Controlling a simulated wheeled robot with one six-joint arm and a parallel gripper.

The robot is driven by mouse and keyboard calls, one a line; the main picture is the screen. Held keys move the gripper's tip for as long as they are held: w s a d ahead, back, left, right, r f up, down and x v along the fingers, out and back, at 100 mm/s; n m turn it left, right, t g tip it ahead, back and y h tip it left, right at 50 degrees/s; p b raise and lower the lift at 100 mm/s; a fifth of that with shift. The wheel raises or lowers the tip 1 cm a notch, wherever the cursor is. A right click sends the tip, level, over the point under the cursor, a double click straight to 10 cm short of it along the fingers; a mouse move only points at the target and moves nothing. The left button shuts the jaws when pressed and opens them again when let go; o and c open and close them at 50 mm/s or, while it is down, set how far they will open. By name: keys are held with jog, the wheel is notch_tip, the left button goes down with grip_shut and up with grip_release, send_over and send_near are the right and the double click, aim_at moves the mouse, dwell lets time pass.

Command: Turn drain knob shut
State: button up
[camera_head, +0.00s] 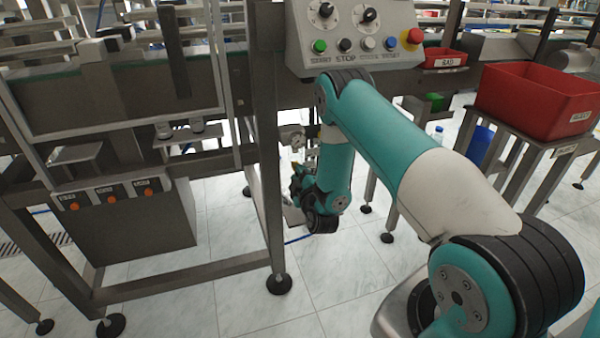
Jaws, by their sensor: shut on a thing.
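My teal and black arm reaches down beside the front leg of the machine frame. My gripper (296,172) is at the end of it, partly hidden by the frame leg and my own wrist. It is shut on what appears to be the drain knob. The knob is too small and too covered to make out, so its turn angle cannot be told. A pale metal fitting (292,138) shows just above the gripper, between the leg and my arm.
The control panel (352,25) with knobs, coloured buttons and a red stop button is above my arm. The frame leg (268,190) stands close left of my gripper. A red crate (535,98) sits on a stand at the right. The tiled floor below is mostly clear.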

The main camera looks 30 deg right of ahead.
jog(key=shift+s+f+n+p, duration=0.1)
jog(key=shift+n+p, duration=0.2)
jog(key=shift+n, duration=1.3)
jog(key=o, duration=0.9)
jog(key=shift+o, duration=0.2)
